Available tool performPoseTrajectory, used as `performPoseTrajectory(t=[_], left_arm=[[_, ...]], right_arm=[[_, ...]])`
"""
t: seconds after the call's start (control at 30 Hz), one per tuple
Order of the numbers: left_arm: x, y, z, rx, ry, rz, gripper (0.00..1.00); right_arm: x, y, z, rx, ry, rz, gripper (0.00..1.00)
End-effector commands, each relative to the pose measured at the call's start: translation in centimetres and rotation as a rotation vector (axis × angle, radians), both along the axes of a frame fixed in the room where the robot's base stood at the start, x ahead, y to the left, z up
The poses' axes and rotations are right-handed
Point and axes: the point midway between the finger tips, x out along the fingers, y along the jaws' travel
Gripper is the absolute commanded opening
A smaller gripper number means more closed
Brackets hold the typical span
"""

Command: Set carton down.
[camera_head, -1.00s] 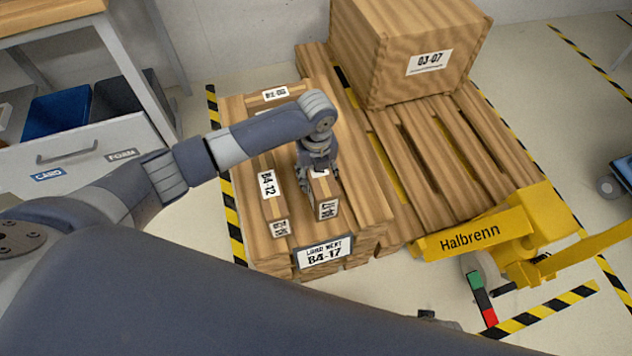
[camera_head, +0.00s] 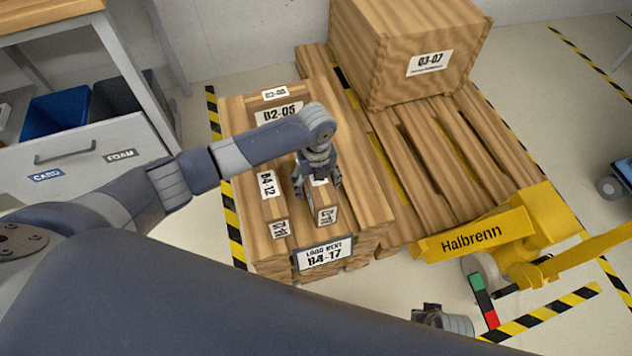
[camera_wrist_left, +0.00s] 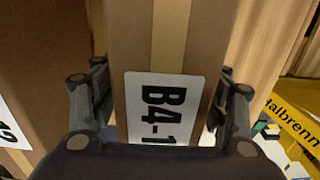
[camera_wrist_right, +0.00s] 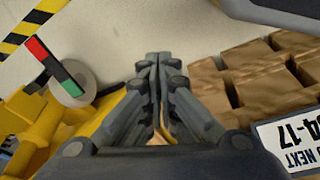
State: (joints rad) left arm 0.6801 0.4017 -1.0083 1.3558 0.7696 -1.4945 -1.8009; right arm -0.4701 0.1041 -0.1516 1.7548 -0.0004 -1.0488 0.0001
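The carton's underside is hidden. My right gripper (camera_wrist_right: 153,70) is shut and empty, low near the yellow pallet truck.
A sign reading B4-17 (camera_head: 324,254) hangs on the front of the stack. A B2-05 box (camera_head: 279,111) lies behind. A large crate (camera_head: 425,50) sits on the right pallet, by the yellow Halbrenn truck (camera_head: 480,237). A drawer bench stands at the left.

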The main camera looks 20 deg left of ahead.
Motion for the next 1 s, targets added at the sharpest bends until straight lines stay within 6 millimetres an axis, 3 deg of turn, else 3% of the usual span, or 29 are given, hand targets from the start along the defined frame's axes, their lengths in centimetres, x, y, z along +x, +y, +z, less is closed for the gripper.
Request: performPoseTrajectory(t=[0.3,0.37,0.8,1.0], left_arm=[[0.0,0.0,0.9,0.0,-0.001,0.0,0.68],[0.1,0.0,1.6,0.0,-0.002,0.0,0.68],[0.1,0.0,9.7,-0.001,-0.002,0.0,0.68],[0.0,0.0,11.8,0.0,0.0,0.0,0.68]], right_arm=[[0.0,0.0,0.1,0.001,-0.004,0.0,0.0],[-0.5,-0.1,-1.0,-0.001,0.007,0.001,0.0],[-3.8,-0.5,-6.3,-0.005,0.044,0.008,0.0],[-4.7,-0.7,-7.6,-0.006,0.051,0.01,0.0]])
